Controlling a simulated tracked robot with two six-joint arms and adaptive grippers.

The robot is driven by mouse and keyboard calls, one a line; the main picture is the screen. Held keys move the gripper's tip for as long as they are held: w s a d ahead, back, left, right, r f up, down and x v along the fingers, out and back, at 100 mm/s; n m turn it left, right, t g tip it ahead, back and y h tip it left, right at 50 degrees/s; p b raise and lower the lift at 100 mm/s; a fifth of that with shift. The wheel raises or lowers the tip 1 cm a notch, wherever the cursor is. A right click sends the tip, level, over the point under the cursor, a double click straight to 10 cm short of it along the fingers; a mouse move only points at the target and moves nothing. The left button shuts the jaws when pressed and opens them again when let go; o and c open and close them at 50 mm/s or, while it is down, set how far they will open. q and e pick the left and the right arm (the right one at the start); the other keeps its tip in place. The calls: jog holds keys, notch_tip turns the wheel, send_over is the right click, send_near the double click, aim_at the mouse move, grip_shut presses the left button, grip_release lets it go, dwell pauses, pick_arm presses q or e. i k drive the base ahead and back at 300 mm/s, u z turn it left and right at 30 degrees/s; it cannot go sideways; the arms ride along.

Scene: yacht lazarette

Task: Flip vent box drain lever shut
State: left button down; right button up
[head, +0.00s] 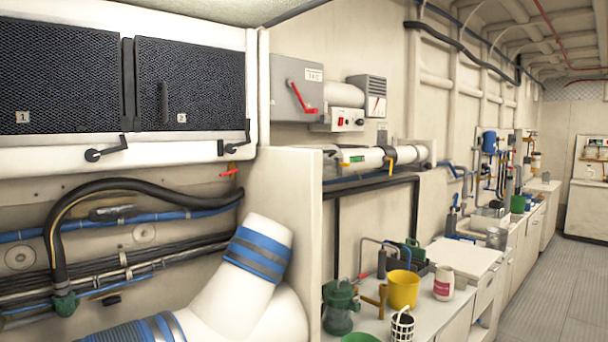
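The vent box (130,157) is a white housing at upper left with two dark mesh panels. A small red lever (231,172) sits under its right end, by the wall, and looks close to level; it appears to be the drain lever. Whether its valve is open or shut is too small to tell. Two black crank handles, a left one (105,149) and a right one (235,143), are on the box's lower front edge. Neither of my grippers is in the head view.
Black and blue hoses (120,190) run below the box. A white pipe with blue bands (240,285) rises in front. A grey box (296,85) carries a bigger red lever. A cluttered counter (372,325) holds a yellow bucket (403,290). Clear floor (550,285) lies at right.

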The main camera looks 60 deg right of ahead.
aim_at(234, 170)
jog(key=u, duration=0.15)
jog(key=i, duration=0.2)
jog(key=z, duration=1.95)
